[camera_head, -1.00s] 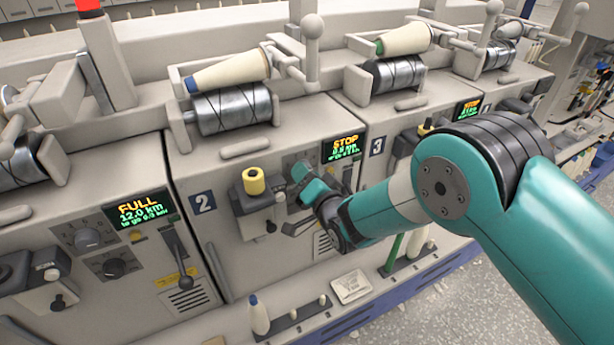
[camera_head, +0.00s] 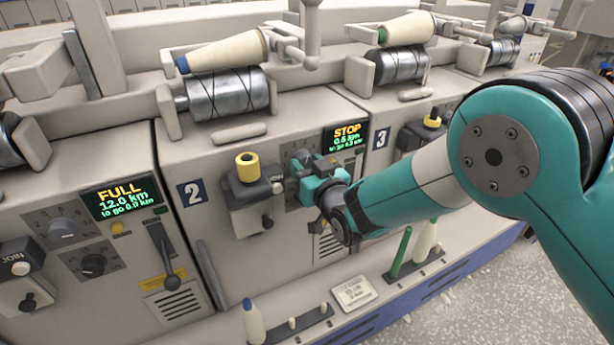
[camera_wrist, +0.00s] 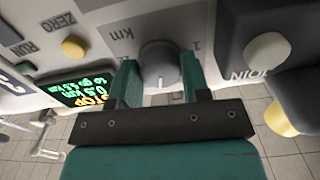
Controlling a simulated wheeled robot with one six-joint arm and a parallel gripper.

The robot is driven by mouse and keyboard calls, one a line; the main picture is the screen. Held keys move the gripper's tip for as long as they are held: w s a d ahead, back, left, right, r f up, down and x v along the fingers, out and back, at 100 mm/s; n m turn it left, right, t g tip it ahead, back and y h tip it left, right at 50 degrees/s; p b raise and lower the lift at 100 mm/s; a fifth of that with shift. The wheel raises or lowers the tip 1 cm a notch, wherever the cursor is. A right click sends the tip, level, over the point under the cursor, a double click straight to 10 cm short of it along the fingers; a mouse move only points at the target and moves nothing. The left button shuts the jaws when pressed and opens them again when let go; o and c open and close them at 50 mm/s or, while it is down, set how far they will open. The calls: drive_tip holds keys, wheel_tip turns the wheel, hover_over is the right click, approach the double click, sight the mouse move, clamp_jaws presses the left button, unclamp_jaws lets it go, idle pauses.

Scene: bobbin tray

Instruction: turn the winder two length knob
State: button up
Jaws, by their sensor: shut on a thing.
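The length knob of winder two (camera_wrist: 160,62) is a round dark-grey dial with a pale pointer line, beside a "km" mark in the wrist view. My gripper (camera_wrist: 160,85) has its two teal fingers on either side of this knob and is shut on it. In the head view my gripper (camera_head: 312,170) is at the panel of winder two, right of the "2" label (camera_head: 191,194), and it hides the knob.
The wrist view shows a JOIN button (camera_wrist: 267,50) and a yellow ZERO button (camera_wrist: 73,47) on either side.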

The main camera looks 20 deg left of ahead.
drive_tip(key=n+b, duration=0.3)
drive_tip(key=n, duration=0.1)
drive_tip(key=shift+f, duration=0.25)
drive_tip(key=shift+r+n+b, duration=0.15)
drive_tip(key=shift+n+b, duration=0.7)
drive_tip(key=shift+n, duration=0.35)
drive_tip(key=o, duration=0.9)
drive_tip(key=shift+d+r, duration=0.1)
drive_tip(key=b+v, duration=0.6)
drive_tip(key=v, duration=1.1)
drive_tip(key=shift+s+d, duration=0.1)
drive_tip(key=shift+s, duration=0.05)
